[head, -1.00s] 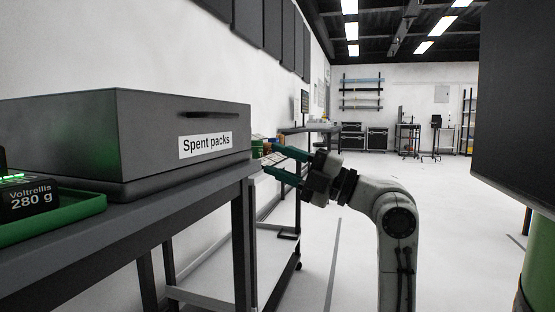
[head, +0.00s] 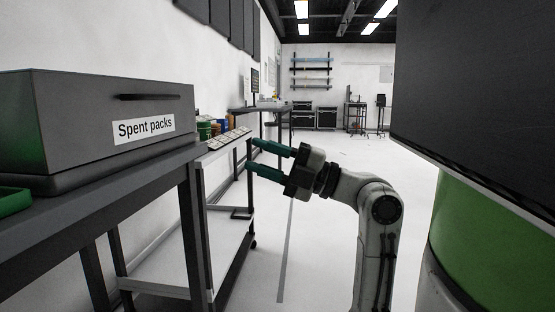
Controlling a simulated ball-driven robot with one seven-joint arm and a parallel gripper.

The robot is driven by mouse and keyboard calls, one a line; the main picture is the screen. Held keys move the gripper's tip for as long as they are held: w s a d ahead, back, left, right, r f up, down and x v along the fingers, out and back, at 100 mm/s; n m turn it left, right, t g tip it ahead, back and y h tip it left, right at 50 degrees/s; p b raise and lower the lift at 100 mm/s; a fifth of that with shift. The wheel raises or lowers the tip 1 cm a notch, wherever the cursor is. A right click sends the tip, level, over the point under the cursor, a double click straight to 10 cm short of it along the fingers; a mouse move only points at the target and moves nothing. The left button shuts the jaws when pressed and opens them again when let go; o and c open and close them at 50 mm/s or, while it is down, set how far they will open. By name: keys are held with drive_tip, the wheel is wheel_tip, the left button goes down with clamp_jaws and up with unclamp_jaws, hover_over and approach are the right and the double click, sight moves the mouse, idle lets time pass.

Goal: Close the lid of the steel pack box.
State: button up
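A dark grey box (head: 95,150) with a "Spent packs" label stands on the dark table at the left; it is the only thing here that looks like the steel pack box. A dark handle bar (head: 157,97) runs along the upper part of its labelled face. Its top is seen almost edge-on, and I cannot tell whether the lid is open or shut. My gripper (head: 254,155) is to the right of the box, apart from it. Its two teal fingers are spread, point left, and hold nothing.
A green tray edge (head: 14,202) shows at the far left. A grey cart (head: 222,225) with small jars (head: 206,130) stands beyond the table. A large black panel (head: 480,80) above a green cylinder (head: 480,240) fills the right. Open white floor lies between.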

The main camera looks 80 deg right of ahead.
drive_tip(key=v, duration=0.3)
drive_tip(key=shift+s+f, duration=0.15)
idle(0.5)
